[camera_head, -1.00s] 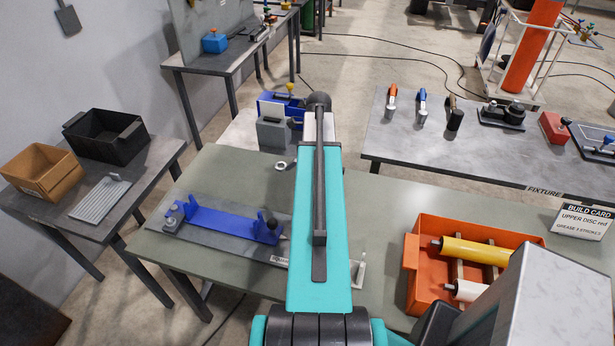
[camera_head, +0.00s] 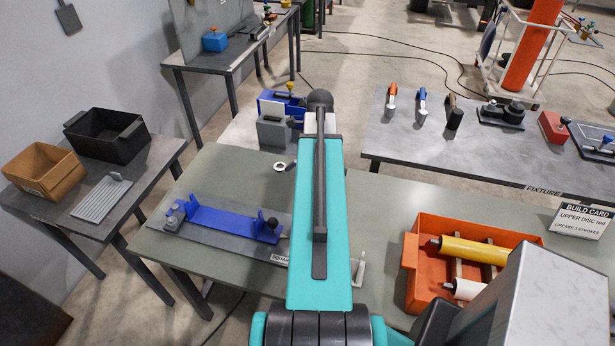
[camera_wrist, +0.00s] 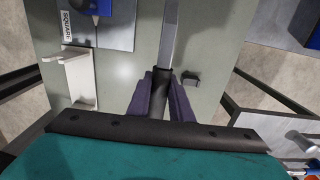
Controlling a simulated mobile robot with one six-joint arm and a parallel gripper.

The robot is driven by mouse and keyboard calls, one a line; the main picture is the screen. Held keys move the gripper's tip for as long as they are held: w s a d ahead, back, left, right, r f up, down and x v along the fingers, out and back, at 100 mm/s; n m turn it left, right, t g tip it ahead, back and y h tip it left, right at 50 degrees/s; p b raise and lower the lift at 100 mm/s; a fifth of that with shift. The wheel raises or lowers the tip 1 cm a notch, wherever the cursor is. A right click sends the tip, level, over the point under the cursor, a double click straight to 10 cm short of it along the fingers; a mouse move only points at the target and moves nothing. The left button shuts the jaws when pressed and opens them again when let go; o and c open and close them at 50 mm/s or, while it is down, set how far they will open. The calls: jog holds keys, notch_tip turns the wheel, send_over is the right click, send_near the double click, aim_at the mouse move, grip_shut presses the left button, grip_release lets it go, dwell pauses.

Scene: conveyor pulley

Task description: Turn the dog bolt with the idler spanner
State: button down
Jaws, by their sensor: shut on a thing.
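My gripper (camera_wrist: 162,92) is shut on a dark handle (camera_wrist: 160,84) with a long flat grey metal shank (camera_wrist: 169,35), which appears to be the idler spanner. The shank runs out of the top of the wrist view, so its far end is hidden. In the head view my arm covers the gripper and the tool. A blue bracket (camera_head: 225,222) with a black knob and grey fittings lies on a grey plate on the green bench. I cannot make out which part is the dog bolt.
A pale angled piece (camera_wrist: 80,78) and a small black clip (camera_wrist: 191,78) flank my gripper on the bench. An orange tray (camera_head: 411,262) with yellow and white rollers stands at the right. A metal ring (camera_head: 280,167) lies behind the bracket.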

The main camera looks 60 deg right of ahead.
jog(key=s+a+r, duration=0.3)
jog(key=a+r, duration=0.1)
dwell(0.9)
jog(key=shift+w, duration=0.1)
dwell(0.5)
